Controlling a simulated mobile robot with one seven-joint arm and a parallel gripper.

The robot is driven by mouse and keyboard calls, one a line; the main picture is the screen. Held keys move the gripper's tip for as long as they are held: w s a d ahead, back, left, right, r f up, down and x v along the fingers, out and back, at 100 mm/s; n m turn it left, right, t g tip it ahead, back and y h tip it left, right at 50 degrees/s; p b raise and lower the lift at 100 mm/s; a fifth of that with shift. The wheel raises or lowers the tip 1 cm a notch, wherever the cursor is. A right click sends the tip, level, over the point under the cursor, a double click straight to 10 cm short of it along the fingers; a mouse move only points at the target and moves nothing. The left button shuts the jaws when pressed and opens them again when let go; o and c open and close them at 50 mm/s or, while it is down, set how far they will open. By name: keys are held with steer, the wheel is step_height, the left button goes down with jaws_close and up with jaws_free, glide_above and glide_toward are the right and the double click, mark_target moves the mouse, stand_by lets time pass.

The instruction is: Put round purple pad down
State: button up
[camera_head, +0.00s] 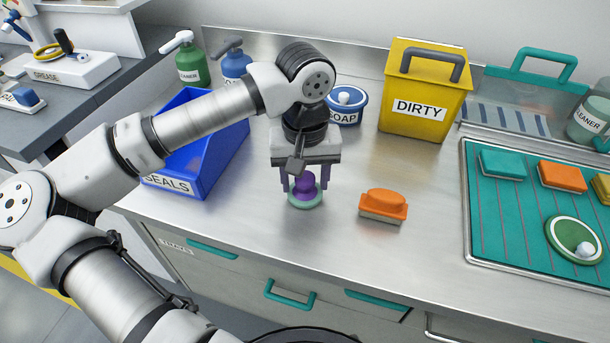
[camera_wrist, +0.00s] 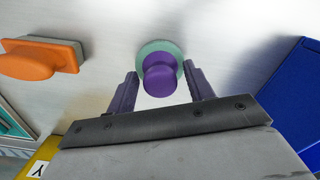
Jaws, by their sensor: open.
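The round purple pad (camera_head: 305,190) has a purple knob on a pale green disc and sits flat on the steel counter. My gripper (camera_head: 304,184) is above it, pointing down, with one finger on each side of the knob. In the wrist view, the pad (camera_wrist: 160,75) lies between and just beyond the fingertips of my gripper (camera_wrist: 160,82). A gap shows between each finger and the knob, so the jaws are open and hold nothing.
An orange sponge (camera_head: 384,204) lies right of the pad. A blue SEALS bin (camera_head: 205,160) stands left, a SOAP tub (camera_head: 346,105) and yellow DIRTY bin (camera_head: 424,92) behind. A teal tray (camera_head: 490,225) with sponges is at right. Counter in front is clear.

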mark_target(305, 177)
step_height(305, 177, up, 12)
stand_by(0.4)
stand_by(0.3)
